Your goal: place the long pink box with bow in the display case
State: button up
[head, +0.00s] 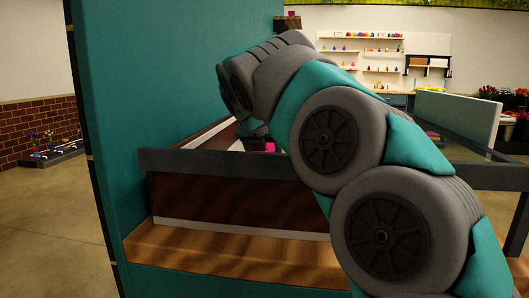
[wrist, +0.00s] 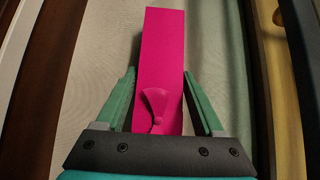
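The long pink box (wrist: 165,60) with its pink bow (wrist: 156,108) lies lengthwise on a pale surface in the wrist view. My gripper (wrist: 159,74) is open around it, one finger on each side. A gap shows at the left finger; the right finger is close against the box's side, and I cannot tell if it touches. In the head view only a small pink patch of the box (head: 270,147) shows beside my gripper, behind the rim of a dark wooden case (head: 235,200). The near end of the box is hidden by my gripper's body. I cannot tell if this case is the display case.
A grey rail (head: 215,164) runs along the case's top front edge, and a teal wall (head: 165,100) stands behind it to the left. Wooden borders (wrist: 50,70) flank the pale floor in the wrist view. Shelves (head: 365,50) with small items hang on the far wall.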

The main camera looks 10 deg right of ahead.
jog(key=o, duration=0.3)
jog(key=shift+r, duration=0.1)
jog(key=v, duration=1.2)
jog(key=shift+r, duration=0.1)
